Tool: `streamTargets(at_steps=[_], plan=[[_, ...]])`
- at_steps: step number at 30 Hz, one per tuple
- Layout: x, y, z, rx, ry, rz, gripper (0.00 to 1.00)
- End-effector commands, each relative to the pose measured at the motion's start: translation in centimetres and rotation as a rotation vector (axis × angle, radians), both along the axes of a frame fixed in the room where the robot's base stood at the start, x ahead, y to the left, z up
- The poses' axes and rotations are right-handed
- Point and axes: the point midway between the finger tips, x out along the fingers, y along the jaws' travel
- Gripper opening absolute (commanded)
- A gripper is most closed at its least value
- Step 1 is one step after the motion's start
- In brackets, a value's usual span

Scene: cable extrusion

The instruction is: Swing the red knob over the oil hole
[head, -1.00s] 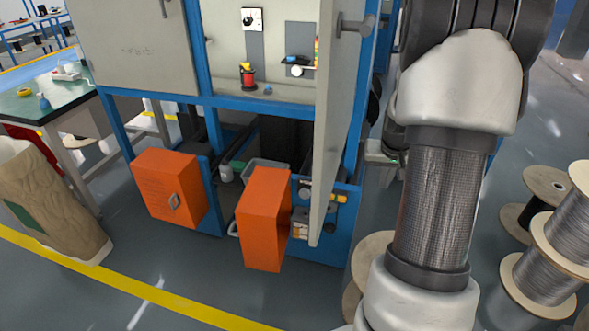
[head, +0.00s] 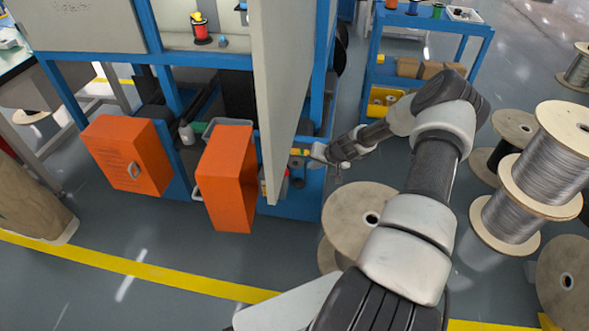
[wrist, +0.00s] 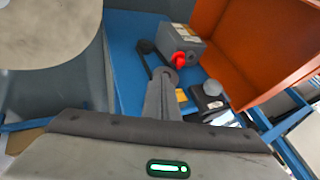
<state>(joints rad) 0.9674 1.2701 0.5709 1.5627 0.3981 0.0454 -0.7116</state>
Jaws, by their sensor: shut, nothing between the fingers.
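The red knob (wrist: 180,59) sits against a small grey block (wrist: 182,42) with a pale label on top, inside the blue frame in the wrist view. My gripper (wrist: 165,78) is shut and empty. Its tips appear just below the knob in that view; I cannot tell whether they touch it. In the head view my gripper (head: 316,154) reaches to the edge of the hanging grey door, which hides what lies behind it. I cannot make out the oil hole; it may be hidden by the knob or my fingers.
An orange box door (wrist: 255,40) stands right of the block, and a dark loop (wrist: 150,55) lies to its left. In the head view, the grey door (head: 285,90) hangs close left of my gripper, and a wooden spool (head: 358,215) stands below my forearm.

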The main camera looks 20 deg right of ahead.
Motion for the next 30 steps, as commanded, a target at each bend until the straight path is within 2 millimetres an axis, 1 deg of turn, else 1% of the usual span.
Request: streamTargets(at_steps=[4,7,18,21,24,30], plan=[[0.5,0.2,-0.8,0.000,0.001,0.001,0.00],[1.3,0.4,-2.1,0.000,0.001,0.001,0.00],[5.8,1.5,-8.5,-0.002,0.002,0.003,0.00],[6.9,2.8,-8.2,-0.002,-0.001,0.006,0.00],[7.5,3.8,-8.3,-0.001,0.001,0.003,0.00],[8.2,4.6,-8.2,0.000,0.001,0.001,0.00]])
